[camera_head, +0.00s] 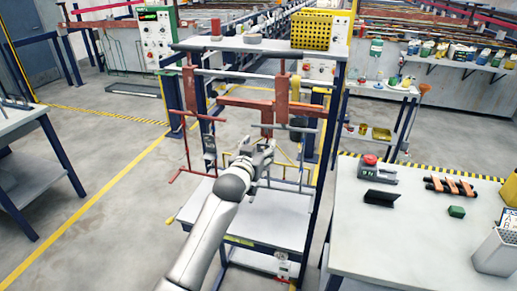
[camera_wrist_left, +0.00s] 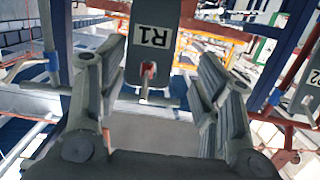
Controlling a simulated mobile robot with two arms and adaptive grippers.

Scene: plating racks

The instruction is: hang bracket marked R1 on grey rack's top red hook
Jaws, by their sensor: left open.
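The bracket marked R1 (camera_wrist_left: 152,36) is a grey plate, its label upside down in the left wrist view. A red hook (camera_wrist_left: 147,76) with a pale tip shows at the plate's slot near its end, and the bracket appears to hang on it. My left gripper (camera_head: 262,150) is open in front of the blue-posted rack (camera_head: 329,140). In the wrist view its fingers stand apart on both sides of the bracket's end, with no visible grip on it. In the head view my gripper and the rack bars make the bracket hard to pick out. My right gripper is out of view.
A plate marked R2 (camera_wrist_left: 312,92) shows at the right edge of the wrist view. The rack has red and grey crossbars and a lower shelf (camera_head: 262,220). A yellow basket (camera_head: 318,29) sits on top. A white table (camera_head: 400,235) stands right, another table (camera_head: 20,122) left.

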